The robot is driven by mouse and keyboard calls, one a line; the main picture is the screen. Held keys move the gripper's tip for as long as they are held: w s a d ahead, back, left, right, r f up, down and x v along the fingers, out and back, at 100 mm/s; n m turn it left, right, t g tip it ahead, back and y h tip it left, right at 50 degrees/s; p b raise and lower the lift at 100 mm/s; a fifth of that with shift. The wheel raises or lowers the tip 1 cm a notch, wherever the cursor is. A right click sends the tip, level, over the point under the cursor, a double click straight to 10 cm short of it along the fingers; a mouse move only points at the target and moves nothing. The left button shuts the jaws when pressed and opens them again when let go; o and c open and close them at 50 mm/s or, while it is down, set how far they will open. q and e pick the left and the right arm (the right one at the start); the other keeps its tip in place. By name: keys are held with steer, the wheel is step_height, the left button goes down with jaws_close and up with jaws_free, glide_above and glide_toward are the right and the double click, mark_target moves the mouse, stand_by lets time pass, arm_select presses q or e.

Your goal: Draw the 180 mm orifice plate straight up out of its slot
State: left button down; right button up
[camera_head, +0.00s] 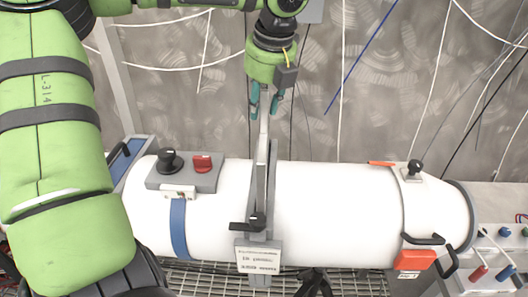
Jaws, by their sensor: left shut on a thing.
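My left gripper (265,106) hangs from the top centre, pointing down, its teal fingers on either side of a thin grey upright strip. It is shut on this strip, the upper part of the orifice plate (264,127). The plate stands upright, edge-on to me, above the white tube. Below it is a narrow grey slot holder (271,172) across the middle of the tube (335,213). How deep the plate sits in the slot is hidden. A black lever (257,221) and a printed label (258,258) are on the holder's front. My right gripper is not in view.
A grey box with a black knob (168,161) and a red switch (203,163) sits on the tube's left. An orange latch (414,260) is at the right. Thin cables hang before the grey wall. A control box (487,262) stands bottom right.

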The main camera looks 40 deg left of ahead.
arm_select(q)
steer(key=shift+a+r+p, duration=0.1)
steer(key=shift+r+p, duration=1.35)
steer(key=shift+r, duration=1.45)
steer(key=shift+r, duration=0.15)
